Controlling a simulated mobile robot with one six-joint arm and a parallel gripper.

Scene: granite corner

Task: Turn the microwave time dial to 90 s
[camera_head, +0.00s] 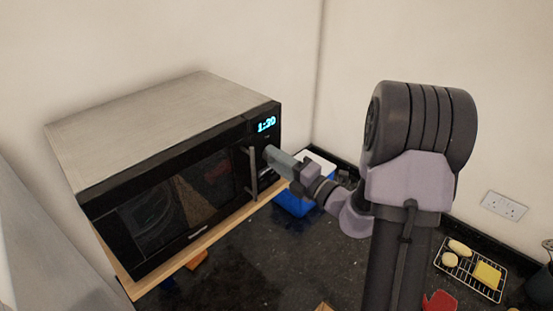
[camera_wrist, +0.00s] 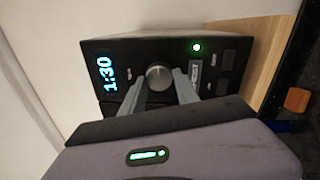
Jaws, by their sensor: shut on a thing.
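The microwave (camera_head: 150,110) stands at the left with its door closed, and its panel display (camera_head: 266,124) reads 1:30. The display also reads 1:30 in the wrist view (camera_wrist: 107,74). The time dial (camera_wrist: 158,76) is a round metallic knob on the black panel, beside a lit green light (camera_wrist: 197,47). My gripper (camera_wrist: 160,82) has one finger on each side of the dial and is shut on it. In the head view my gripper (camera_head: 268,152) reaches the panel just right of the door handle (camera_head: 252,172), and its fingers hide the dial there.
The microwave rests on a wooden board (camera_head: 128,284). A blue container (camera_head: 292,203) stands right of it, below my gripper. The dark granite counter (camera_head: 255,262) is mostly clear in front.

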